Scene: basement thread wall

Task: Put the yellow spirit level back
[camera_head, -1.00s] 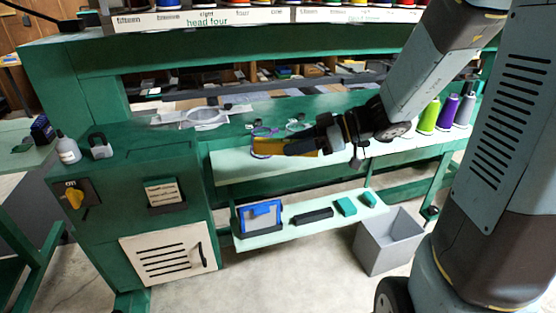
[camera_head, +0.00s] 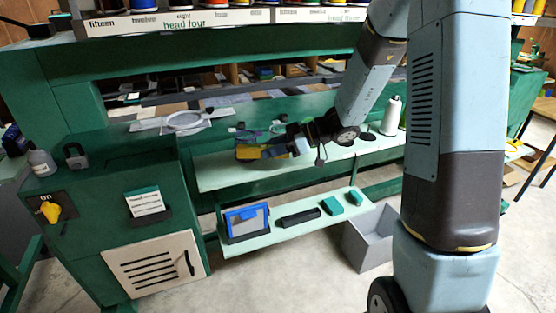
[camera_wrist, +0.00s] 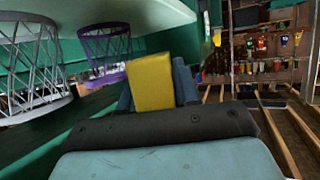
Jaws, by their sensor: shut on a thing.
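The yellow spirit level (camera_head: 247,153) is at the end of my gripper (camera_head: 268,149), just above the pale green shelf of the machine, in the head view. In the wrist view the yellow spirit level (camera_wrist: 152,82) shows as a yellow block between my gripper's fingers (camera_wrist: 160,88). My gripper is shut on it. Its far end is hidden, and I cannot tell whether it touches the shelf.
A purple basket-like frame (camera_wrist: 106,45) and a grey one (camera_wrist: 35,65) are close on the left in the wrist view. Below are a lower shelf with a blue-framed case (camera_head: 246,221) and a grey bin (camera_head: 372,236).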

